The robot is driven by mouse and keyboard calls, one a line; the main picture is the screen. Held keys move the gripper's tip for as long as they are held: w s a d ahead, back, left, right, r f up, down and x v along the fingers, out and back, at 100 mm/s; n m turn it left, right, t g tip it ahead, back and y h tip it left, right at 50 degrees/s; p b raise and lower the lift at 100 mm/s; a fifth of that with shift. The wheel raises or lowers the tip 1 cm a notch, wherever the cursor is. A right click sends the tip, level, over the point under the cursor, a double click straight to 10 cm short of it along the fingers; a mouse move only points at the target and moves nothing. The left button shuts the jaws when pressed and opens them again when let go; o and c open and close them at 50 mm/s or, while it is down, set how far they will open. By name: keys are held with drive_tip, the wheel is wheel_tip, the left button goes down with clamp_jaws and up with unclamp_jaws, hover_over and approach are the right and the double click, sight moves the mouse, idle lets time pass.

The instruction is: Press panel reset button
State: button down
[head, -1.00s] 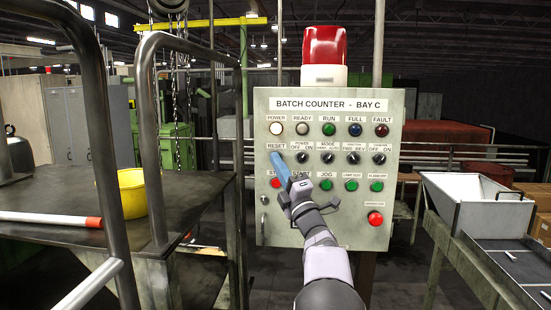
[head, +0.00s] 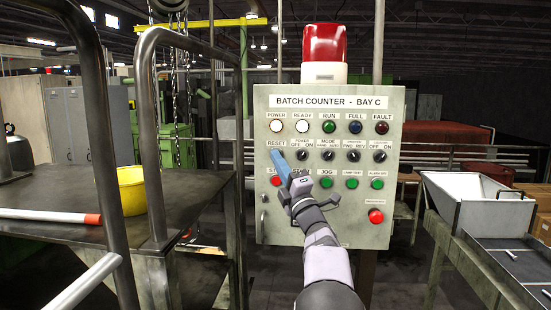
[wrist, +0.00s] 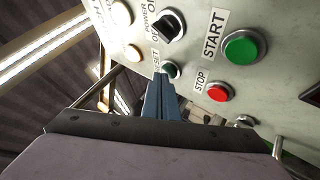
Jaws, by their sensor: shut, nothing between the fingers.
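The grey panel box (head: 330,225), labelled "BATCH COUNTER - BAY C", faces me. Its RESET label (head: 274,143) is at the left of the switch row. In the wrist view, the reset button (wrist: 173,69) shows as a small round button with a pale rim, partly hidden by my fingers. My gripper (head: 275,153) is shut and empty, its blue fingers pointing at the panel. The fingertips (wrist: 163,78) overlap the lower left of the button in the wrist view; I cannot tell whether they touch it. The POWER lamp (head: 276,126) and READY lamp (head: 302,126) glow white.
Near the button are a black selector switch (wrist: 171,25), a green START button (wrist: 243,47) and a red STOP button (wrist: 218,92). A dark bench (head: 60,205) with a yellow bucket (head: 131,190) and rails stands left. A metal hopper (head: 470,203) stands right.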

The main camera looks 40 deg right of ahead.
drive_tip(key=shift+s+a, duration=0.15)
drive_tip(key=shift+b, duration=0.35)
drive_tip(key=s+a+b, duration=0.4)
drive_tip(key=b, duration=0.2)
drive_tip(key=shift+s, duration=0.15)
idle(0.3)
drive_tip(key=shift+a, duration=0.1)
idle(0.6)
